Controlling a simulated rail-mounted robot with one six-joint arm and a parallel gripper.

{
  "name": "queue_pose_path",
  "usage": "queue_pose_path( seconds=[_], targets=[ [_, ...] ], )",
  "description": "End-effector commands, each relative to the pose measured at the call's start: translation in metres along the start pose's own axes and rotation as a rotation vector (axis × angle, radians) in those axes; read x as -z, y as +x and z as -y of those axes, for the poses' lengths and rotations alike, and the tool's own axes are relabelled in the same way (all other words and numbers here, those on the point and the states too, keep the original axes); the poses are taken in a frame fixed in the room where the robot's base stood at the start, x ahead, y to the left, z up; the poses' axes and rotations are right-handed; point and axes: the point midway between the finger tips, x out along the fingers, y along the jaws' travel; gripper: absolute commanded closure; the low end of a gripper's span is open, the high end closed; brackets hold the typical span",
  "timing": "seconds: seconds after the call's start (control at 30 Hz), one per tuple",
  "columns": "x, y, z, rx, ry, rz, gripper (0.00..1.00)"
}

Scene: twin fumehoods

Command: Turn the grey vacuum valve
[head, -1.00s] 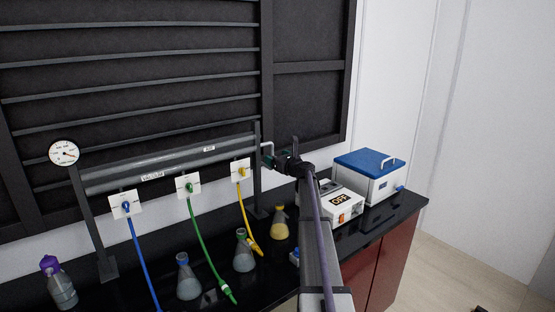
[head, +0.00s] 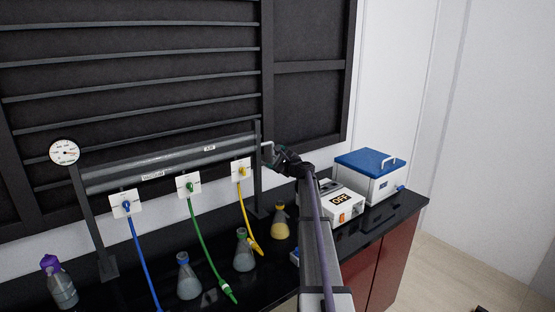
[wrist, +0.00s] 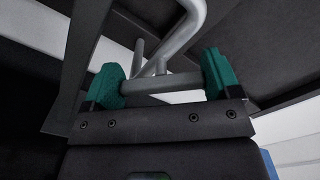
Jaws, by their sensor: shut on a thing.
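The grey vacuum valve (head: 267,147) is at the right end of the horizontal grey manifold pipe (head: 170,165). In the wrist view its grey handle bar (wrist: 160,84) lies crosswise between the two green fingertips, with a bent grey pipe behind it. My gripper (wrist: 163,78) is shut on this handle, one finger at each end of the bar. In the head view my gripper (head: 273,157) reaches the valve from the right, and its wrist partly hides the contact.
A round gauge (head: 64,152) sits at the pipe's left end. Blue, green and yellow hoses hang from white plates. Several flasks (head: 189,277) stand on the black bench below. A box reading OFF (head: 341,203) and a blue-lidded box (head: 370,175) are at right.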

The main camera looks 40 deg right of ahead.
Motion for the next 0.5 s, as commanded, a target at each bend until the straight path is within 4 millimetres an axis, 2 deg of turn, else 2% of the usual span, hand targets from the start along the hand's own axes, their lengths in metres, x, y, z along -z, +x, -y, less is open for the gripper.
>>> queue_pose_path(
  seconds=[0.5],
  targets=[
    [0.0005,-0.0007,-0.0028,-0.001,-0.456,0.000,0.41]
  ],
)
